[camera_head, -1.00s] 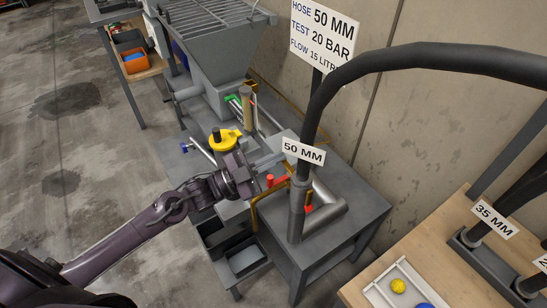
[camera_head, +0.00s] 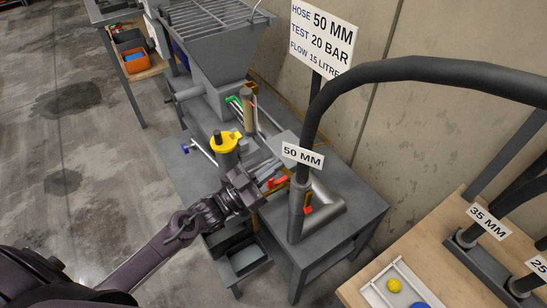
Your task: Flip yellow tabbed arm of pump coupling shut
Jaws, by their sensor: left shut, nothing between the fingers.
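The 50 mm hose's metal pipe end (camera_head: 297,215) stands on the grey table, with the pump coupling around it. A yellow arm (camera_head: 307,200) with a red tab (camera_head: 308,210) sits against the pipe's right side. Another red tab (camera_head: 278,182) shows left of the pipe, close to my left gripper; the yellow part by it is mostly hidden by the gripper. My left gripper (camera_head: 268,173) is shut and empty, its fingers just left of the pipe beside that tab. Whether it touches the tab, I cannot tell. My right gripper is not in view.
The black hose arches right from the pipe, with a 50 MM label (camera_head: 303,156). A yellow-topped post (camera_head: 225,142) stands behind my left gripper. The pump hopper (camera_head: 212,45) is farther back. Dark bins (camera_head: 245,258) sit below the table edge. A wooden bench (camera_head: 420,265) is at right.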

